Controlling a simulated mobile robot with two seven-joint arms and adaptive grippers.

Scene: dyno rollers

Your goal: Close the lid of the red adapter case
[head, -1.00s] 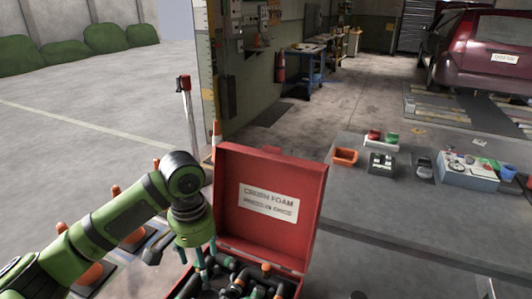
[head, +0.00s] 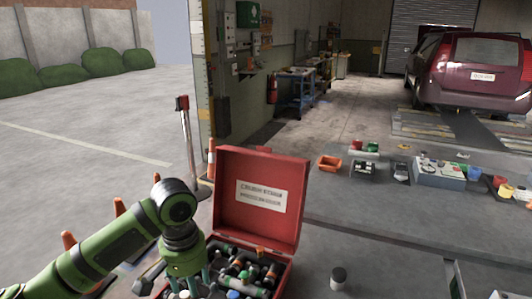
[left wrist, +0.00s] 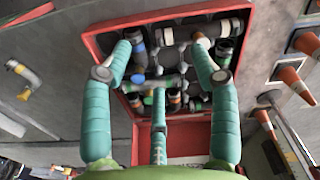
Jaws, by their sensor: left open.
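The red adapter case (head: 222,242) stands at the near left end of the grey bench, with its lid (head: 228,210) raised nearly upright. The lid's inside carries a white label. Several dark pipe adapters with coloured rings lie in the case, and it also shows in the left wrist view (left wrist: 92,45). My left gripper (head: 193,284) is at the case's left side, in front of the lid; the picture's bottom edge cuts off its fingertips. In the left wrist view its three teal fingers (left wrist: 162,66) are spread and empty over the case's contents. My right gripper is not in view.
An orange bin (head: 329,163) and a grey-blue box (head: 440,174) sit farther back. Orange cones (head: 119,208) and a post (head: 187,140) stand on the floor at left. The bench right of the case is mostly clear.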

